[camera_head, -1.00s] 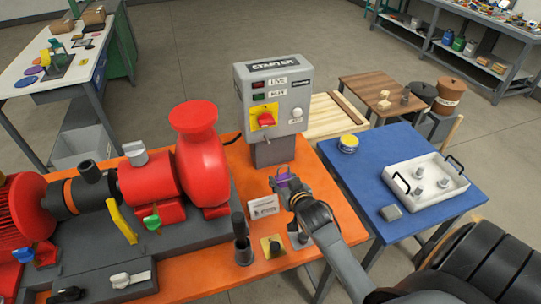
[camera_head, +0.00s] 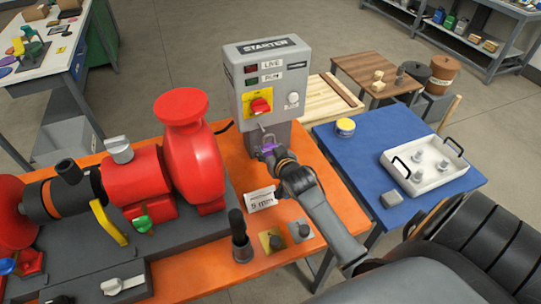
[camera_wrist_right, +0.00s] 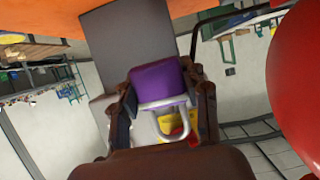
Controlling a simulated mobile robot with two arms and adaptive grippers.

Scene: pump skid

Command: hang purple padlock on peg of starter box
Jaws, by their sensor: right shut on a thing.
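The purple padlock (camera_head: 267,149) is small in the head view, just below the front of the grey starter box (camera_head: 238,90). In the right wrist view the padlock (camera_wrist_right: 157,80) sits between both fingers, its metal shackle in plain sight. My right gripper (camera_head: 273,156) is shut on the padlock, in front of the box's lower edge and its post. The box front has a red switch on a yellow plate (camera_head: 249,100). I cannot clearly make out the peg; the padlock appears apart from the switch. My left gripper is not in view.
The orange bench (camera_head: 195,272) carries a red pump (camera_head: 190,150) left of the box. A white sign (camera_head: 261,200) and a black upright handle (camera_head: 238,225) stand near my right arm. A blue table (camera_head: 345,168) with a white tray (camera_head: 425,185) is at right.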

